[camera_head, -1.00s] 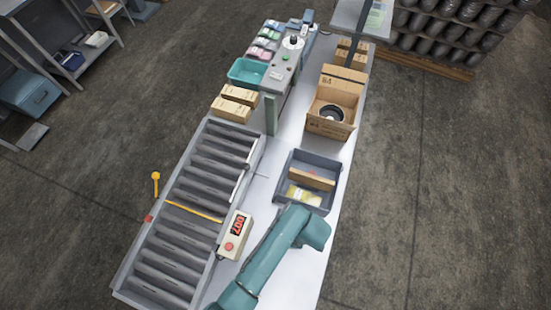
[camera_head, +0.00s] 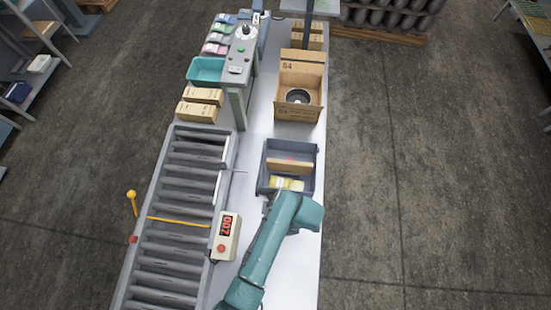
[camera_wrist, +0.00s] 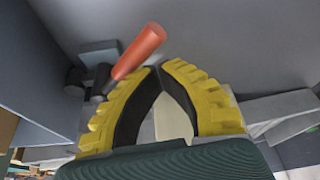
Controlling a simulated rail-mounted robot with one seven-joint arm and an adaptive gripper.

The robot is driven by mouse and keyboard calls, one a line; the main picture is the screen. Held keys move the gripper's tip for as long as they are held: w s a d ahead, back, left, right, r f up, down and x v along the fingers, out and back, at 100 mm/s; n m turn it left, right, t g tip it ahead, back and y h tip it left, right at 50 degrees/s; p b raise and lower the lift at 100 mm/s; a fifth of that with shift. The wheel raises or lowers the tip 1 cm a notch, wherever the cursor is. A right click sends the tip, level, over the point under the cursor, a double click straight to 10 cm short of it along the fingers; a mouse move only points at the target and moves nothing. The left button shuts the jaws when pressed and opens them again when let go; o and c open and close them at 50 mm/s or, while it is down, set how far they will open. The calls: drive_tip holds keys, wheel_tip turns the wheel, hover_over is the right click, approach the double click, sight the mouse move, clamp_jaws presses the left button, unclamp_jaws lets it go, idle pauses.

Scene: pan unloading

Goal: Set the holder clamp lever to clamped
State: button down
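The clamp lever (camera_wrist: 138,52) shows in the wrist view as an orange-red grip on a dark stem, tilted up to the right. Its stem runs down to a dark pivot beside a grey block at left. My gripper (camera_wrist: 160,72) has yellow ribbed fingers with black pads; the tips come together with nothing visible between them. The lever lies beside the left finger, outside the gap; whether they touch I cannot tell.
A roller conveyor (camera_head: 178,230) with a yellow-knobbed lever (camera_head: 132,198) and a display box (camera_head: 226,238) are left.

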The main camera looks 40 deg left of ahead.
drive_tip(key=shift+w, duration=0.15)
drive_tip(key=w+r+p, duration=0.3)
drive_tip(key=r+p, duration=0.3)
drive_tip(key=r, duration=0.3)
drive_tip(key=shift+d+r, duration=0.2)
drive_tip(key=shift+d, duration=0.2)
